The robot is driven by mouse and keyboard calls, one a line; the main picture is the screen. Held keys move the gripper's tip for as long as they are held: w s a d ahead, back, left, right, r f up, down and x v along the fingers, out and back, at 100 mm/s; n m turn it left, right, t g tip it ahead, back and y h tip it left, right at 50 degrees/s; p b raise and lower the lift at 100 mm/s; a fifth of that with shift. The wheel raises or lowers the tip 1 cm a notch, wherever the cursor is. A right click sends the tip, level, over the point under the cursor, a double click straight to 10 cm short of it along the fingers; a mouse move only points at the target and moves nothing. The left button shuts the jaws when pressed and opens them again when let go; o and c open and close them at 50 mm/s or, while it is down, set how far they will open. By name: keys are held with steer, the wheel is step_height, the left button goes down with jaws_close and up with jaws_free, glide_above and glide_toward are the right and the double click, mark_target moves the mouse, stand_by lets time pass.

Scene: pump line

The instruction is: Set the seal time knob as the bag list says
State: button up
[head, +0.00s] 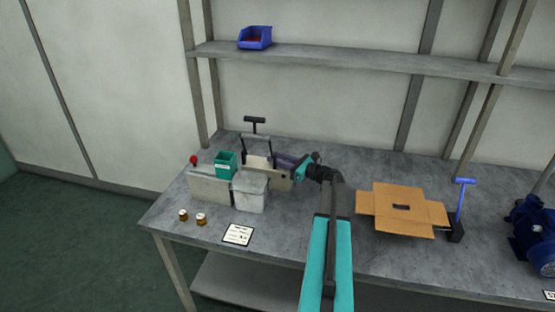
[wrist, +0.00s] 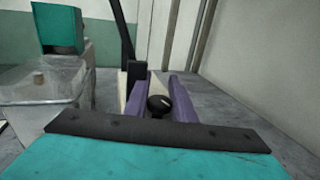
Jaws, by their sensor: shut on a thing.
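The sealer (head: 258,160), a pale box with an upright dark handle, stands near the back left of the bench. My gripper (head: 285,162) reaches its right side. In the wrist view its two purple fingers (wrist: 158,88) are shut around a small black knob (wrist: 158,104), which appears to be the seal time knob. The knob's pointer and any scale cannot be made out. In the head view my gripper hides the knob. A white card (head: 238,234), probably the bag list, lies at the bench's front left; its writing is too small to read.
A teal box (head: 226,164) and grey containers (head: 250,192) stand close left of the sealer. An open cardboard box (head: 388,224), a blue-handled tool (head: 463,200) and a blue pump (head: 533,235) are to the right. A blue bin (head: 255,38) sits on the shelf.

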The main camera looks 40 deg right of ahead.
steer(key=shift+a+n+y, duration=0.15)
steer(key=shift+n+y, duration=0.25)
steer(key=shift+y, duration=0.2)
steer(key=o, duration=1)
steer(key=shift+s, duration=0.2)
steer(key=b+v, duration=0.3)
steer(key=v, duration=1)
steer(key=shift+s+d+r, duration=0.2)
steer(key=shift+r, duration=0.1)
